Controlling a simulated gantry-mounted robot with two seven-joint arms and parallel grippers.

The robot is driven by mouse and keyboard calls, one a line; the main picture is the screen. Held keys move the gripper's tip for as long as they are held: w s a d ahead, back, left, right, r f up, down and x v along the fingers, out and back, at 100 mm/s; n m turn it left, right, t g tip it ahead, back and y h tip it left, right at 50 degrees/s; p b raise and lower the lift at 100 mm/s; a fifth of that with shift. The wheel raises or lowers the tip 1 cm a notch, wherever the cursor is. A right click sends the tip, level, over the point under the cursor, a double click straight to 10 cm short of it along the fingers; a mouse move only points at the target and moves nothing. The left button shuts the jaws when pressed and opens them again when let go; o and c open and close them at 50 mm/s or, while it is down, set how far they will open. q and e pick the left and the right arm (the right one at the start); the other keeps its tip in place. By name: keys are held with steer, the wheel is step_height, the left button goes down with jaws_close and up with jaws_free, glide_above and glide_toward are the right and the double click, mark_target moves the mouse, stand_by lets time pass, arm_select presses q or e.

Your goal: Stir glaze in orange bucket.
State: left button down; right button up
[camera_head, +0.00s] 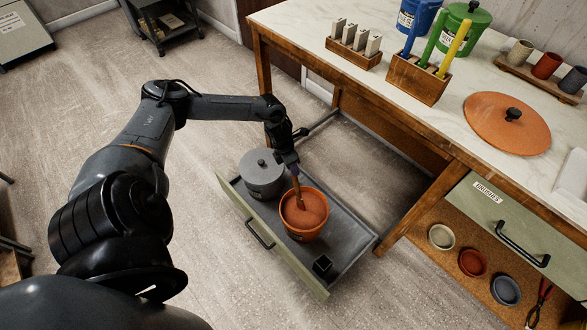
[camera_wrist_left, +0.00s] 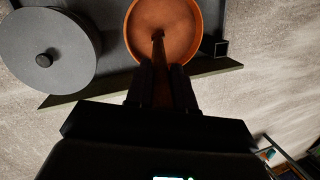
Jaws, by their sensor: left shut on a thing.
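The orange bucket (camera_head: 304,213) stands open in a pulled-out drawer (camera_head: 343,228), with orange-brown glaze inside. My left gripper (camera_head: 293,170) is above the bucket, shut on a wooden stir stick (camera_head: 299,190). The stick points down, its lower end in the bucket at the glaze. In the left wrist view the stick (camera_wrist_left: 158,75) runs from between the fingers into the bucket (camera_wrist_left: 184,15); its tip's depth in the glaze cannot be told. My right gripper is not in view.
A lidded grey bucket (camera_head: 262,174) stands beside the orange one, and a small black square cup (camera_head: 322,264) is near the drawer front. The worktable (camera_head: 430,120) carries an orange lid (camera_head: 507,122), a wooden tool holder (camera_head: 418,80) and several pots. Open floor lies around the drawer.

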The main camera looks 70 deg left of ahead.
arm_select(q)
steer(key=w+p+v, duration=0.1)
steer(key=p+v, duration=0.5)
steer(key=v, duration=0.3)
steer(key=shift+r+p, duration=0.35)
stand_by(0.6)
steer(key=shift+r+p, duration=1.65)
steer(key=shift+r, duration=0.35)
